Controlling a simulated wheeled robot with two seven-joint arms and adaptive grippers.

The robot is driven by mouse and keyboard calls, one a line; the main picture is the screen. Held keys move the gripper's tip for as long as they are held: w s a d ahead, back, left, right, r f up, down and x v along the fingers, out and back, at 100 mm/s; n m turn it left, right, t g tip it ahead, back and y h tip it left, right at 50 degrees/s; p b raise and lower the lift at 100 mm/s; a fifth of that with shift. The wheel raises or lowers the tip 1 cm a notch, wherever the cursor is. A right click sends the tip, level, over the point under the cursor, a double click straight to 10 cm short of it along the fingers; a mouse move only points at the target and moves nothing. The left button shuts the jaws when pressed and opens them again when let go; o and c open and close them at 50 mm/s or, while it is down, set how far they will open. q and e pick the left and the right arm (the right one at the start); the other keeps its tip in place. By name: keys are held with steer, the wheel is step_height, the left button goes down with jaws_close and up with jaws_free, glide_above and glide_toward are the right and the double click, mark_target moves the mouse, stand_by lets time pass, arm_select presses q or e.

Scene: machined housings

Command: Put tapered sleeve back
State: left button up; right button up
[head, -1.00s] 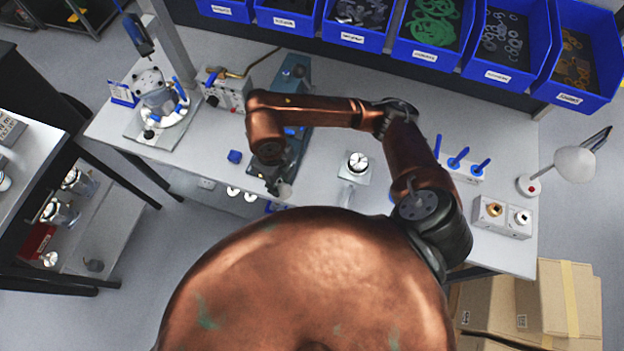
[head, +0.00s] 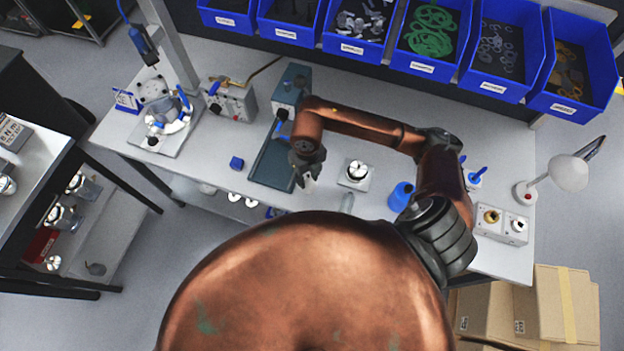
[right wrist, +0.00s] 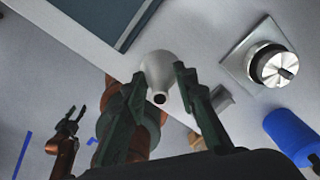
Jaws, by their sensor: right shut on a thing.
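The tapered sleeve (right wrist: 158,70) is a pale grey cone with a dark hole in its narrow end. In the right wrist view it sits between the fingers of my right gripper (right wrist: 160,92), which is shut on it. In the head view my right gripper (head: 308,180) is over the front part of the bench, left of a round metal fixture on a square plate (head: 356,173). The sleeve shows there only as a small pale tip. My left gripper (right wrist: 70,122) shows at the left of the right wrist view, with its fingers apart and empty.
A blue-grey machine bed (head: 270,160) lies left of my right gripper. A small grey block (head: 347,202) and a blue cylinder (head: 401,196) stand near the front edge. A block with brass and silver parts (head: 501,222) is at the right. Blue bins (head: 425,68) line the back.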

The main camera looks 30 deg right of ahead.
mark_target(312, 181)
steer(key=shift+w+d+f, duration=0.2)
steer(key=shift+d+f, duration=0.5)
steer(key=shift+f, duration=0.1)
steer(key=f+p, duration=0.1)
steer(key=f, duration=0.2)
steer(key=shift+d, duration=0.2)
steer(key=shift+f, duration=0.3)
steer(key=shift+w, duration=0.1)
steer(key=shift+f, duration=0.1)
steer(key=o, duration=1.2)
step_height(312, 181, up, 12)
steer(key=shift+r+b, duration=0.1)
steer(key=shift+b, duration=0.65)
